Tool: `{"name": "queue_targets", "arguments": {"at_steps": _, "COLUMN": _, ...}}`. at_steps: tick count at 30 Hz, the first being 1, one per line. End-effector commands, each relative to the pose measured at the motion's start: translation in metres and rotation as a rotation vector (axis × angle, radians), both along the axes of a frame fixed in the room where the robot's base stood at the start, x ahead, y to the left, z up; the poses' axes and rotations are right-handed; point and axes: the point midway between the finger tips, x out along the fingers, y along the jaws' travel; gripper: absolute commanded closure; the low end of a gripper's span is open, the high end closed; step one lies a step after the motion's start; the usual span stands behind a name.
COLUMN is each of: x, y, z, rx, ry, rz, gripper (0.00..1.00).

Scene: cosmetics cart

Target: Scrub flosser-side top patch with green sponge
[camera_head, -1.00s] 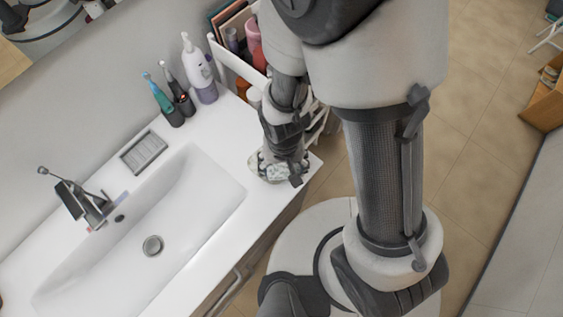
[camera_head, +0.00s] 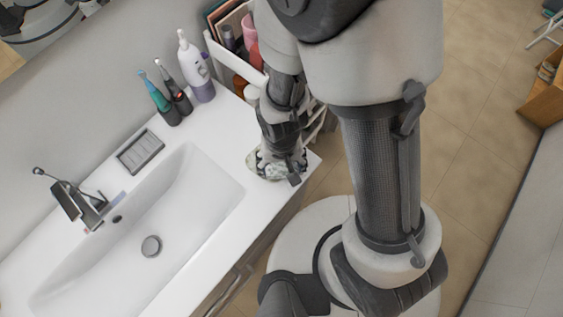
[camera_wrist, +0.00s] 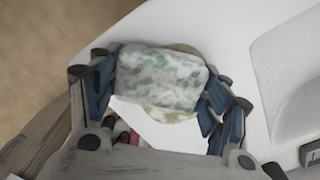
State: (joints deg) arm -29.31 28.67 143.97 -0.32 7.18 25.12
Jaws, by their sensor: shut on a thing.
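The sponge (camera_wrist: 160,78), mottled pale green and white, is held between the blue-padded fingers of my gripper (camera_wrist: 165,88) in the wrist view. A dull yellowish round patch (camera_wrist: 172,115) shows around the sponge's edges on the white countertop; the sponge covers most of it. I cannot tell whether the sponge presses on it. In the head view my gripper (camera_head: 277,168) is low over the counter's right corner, with part of the sponge and patch showing beneath. The white flosser with a purple base (camera_head: 196,66) stands upright at the back, behind my gripper.
Two electric toothbrushes (camera_head: 158,100) stand left of the flosser. A grey soap tray (camera_head: 140,152) lies behind the sink basin (camera_head: 185,215), with a dark faucet (camera_head: 78,203) at left. A white cart (camera_head: 236,63) with bottles stands behind my arm. The counter's edge is close by.

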Motion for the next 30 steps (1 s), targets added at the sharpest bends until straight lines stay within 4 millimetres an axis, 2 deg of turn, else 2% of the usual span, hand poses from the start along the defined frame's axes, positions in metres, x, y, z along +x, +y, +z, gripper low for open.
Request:
{"name": "queue_targets", "arguments": {"at_steps": 20, "x": 0.001, "y": 0.001, "z": -0.009, "rx": 0.0, "ry": 0.0, "rz": 0.0, "gripper": 0.49}}
{"name": "queue_targets", "arguments": {"at_steps": 30, "x": 0.018, "y": 0.022, "z": -0.008, "rx": 0.0, "ry": 0.0, "rz": 0.002, "gripper": 0.49}}
